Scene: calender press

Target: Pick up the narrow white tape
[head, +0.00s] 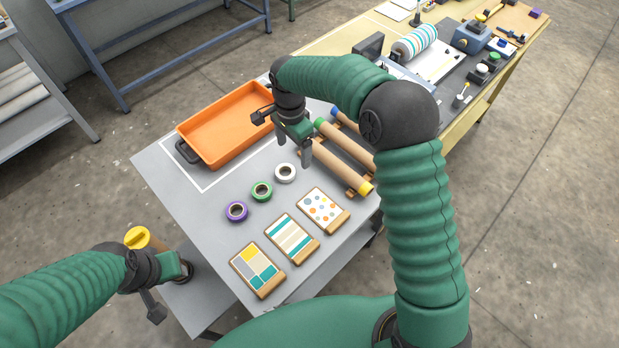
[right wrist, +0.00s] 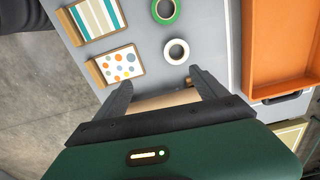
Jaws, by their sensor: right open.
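The white tape roll (head: 279,175) lies flat on the grey table, at the right end of a row of tape rolls. It also shows whole in the right wrist view (right wrist: 167,52), ahead of the fingertips. My right gripper (head: 293,152) points down close to the white tape, on its far side in the head view. Its two fingers are apart with nothing between them, as the right wrist view (right wrist: 160,80) also shows. My left gripper (head: 168,288) is at the lower left, by the table's left edge, away from the tapes; its jaw opening is unclear.
A green tape roll (head: 261,199) and a purple one (head: 229,212) lie beside the white tape. Three patterned sample boards, one dotted (head: 333,216), lie nearer me. Brown tubes (head: 335,172) rest to the right. An orange tray (head: 250,148) stands at the back left.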

